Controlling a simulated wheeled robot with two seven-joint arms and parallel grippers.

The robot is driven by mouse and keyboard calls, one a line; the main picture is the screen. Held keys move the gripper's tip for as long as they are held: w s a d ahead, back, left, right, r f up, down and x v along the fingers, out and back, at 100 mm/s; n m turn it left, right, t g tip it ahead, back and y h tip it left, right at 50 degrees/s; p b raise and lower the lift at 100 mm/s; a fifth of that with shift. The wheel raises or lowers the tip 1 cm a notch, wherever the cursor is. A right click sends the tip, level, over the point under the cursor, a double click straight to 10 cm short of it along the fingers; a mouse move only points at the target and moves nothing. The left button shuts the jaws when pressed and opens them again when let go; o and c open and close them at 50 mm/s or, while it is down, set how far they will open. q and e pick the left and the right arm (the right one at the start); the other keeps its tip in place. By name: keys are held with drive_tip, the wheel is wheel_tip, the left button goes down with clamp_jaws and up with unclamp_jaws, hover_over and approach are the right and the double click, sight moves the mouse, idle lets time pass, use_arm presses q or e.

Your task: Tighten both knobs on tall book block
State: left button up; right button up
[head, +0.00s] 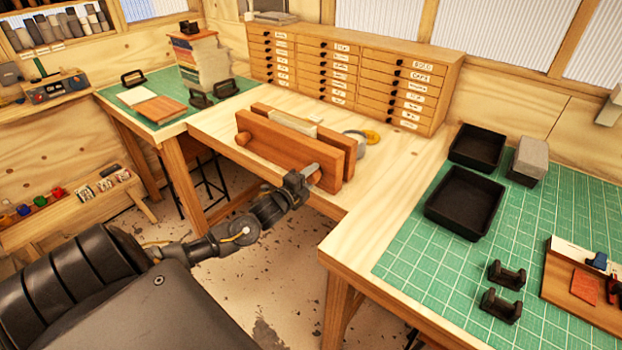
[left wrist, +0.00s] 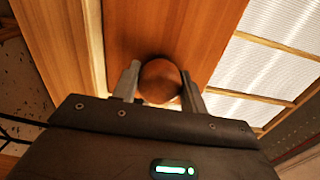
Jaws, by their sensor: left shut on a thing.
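A wooden press of two upright reddish-brown boards (head: 285,147) stands on the middle bench. A pale book block (head: 293,123) sits between the boards, its top edge showing. One round wooden knob (head: 243,138) is at the left end of the front board and is free. My left gripper (head: 311,173) is at the right end of the front board, shut on the other knob. In the left wrist view this round brown knob (left wrist: 160,80) lies between the two fingers, against the board. My right gripper is not in view.
Black trays (head: 465,203) stand on the green mat (head: 420,250) at right. Bare bench top lies between press and mat.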

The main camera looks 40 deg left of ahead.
use_arm(q)
drive_tip(key=m, duration=0.3)
drive_tip(key=shift+d+f+m+b, duration=0.1)
drive_tip(key=shift+f+m+b, duration=0.05)
drive_tip(key=shift+m+b, duration=0.25)
drive_tip(key=m, duration=0.3)
drive_tip(key=shift+m+b, duration=0.3)
drive_tip(key=shift+b, duration=0.1)
drive_tip(key=m, duration=0.3)
drive_tip(key=shift+b, duration=0.4)
drive_tip(key=shift+m+b, duration=0.3)
drive_tip(key=shift+m, duration=1.1)
drive_tip(key=shift+s+f+m, duration=0.1)
drive_tip(key=shift+m, duration=0.2)
drive_tip(key=o, duration=0.8)
drive_tip(key=shift+o, duration=1)
drive_tip(key=shift+r, duration=0.2)
